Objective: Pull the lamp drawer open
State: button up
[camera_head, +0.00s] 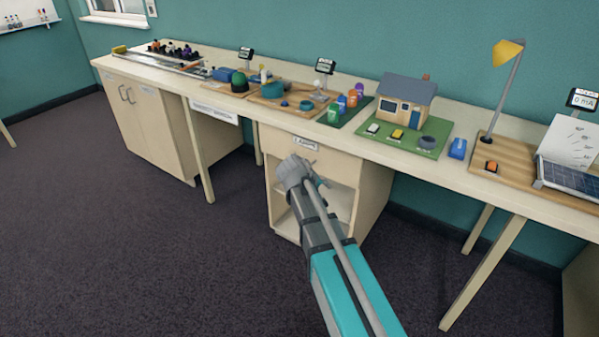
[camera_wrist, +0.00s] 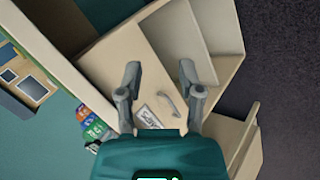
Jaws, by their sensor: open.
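The lamp drawer (camera_head: 272,139) is the top front of a pale wooden cabinet under the long table, with a white label reading "LAMPS" (camera_head: 305,143). Its front looks flush with the cabinet. My gripper (camera_head: 304,170) is in front of the drawer's lower part and hides its handle in the head view. In the wrist view my gripper (camera_wrist: 159,70) is open, with one finger on each side. The grey bar handle (camera_wrist: 170,104) shows between the fingers, beside the label (camera_wrist: 149,116). I cannot tell whether either finger touches it. Nothing is held.
Below the drawer is an open shelf compartment (camera_head: 341,201). A closed double-door cabinet (camera_head: 150,123) stands left. The dark carpet (camera_head: 130,240) in front is clear.

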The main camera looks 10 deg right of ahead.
jog(key=w+a+f+n+t+h+b, duration=0.1)
jog(key=w+a+f+n+t+b, duration=0.1)
jog(key=w+a+b, duration=0.4)
jog(key=w+a+f+n+t+h+b, duration=0.2)
jog(key=w+b, duration=0.6)
jog(key=w, duration=0.4)
jog(key=a+f+n+t, duration=0.1)
jog(key=a+n+t, duration=0.1)
jog(key=a+t, duration=0.1)
jog(key=shift+a+f, duration=0.35)
jog(key=shift+a, duration=0.4)
jog(key=b+x, duration=0.1)
jog(key=x, duration=0.3)
jog(key=b+x, duration=0.1)
jog(key=x, duration=0.4)
jog(key=b+x, duration=0.1)
jog(key=x, duration=0.4)
jog(key=shift+d+r, duration=0.15)
jog(key=shift+r, duration=0.15)
jog(key=shift+s, duration=0.1)
grip_shut()
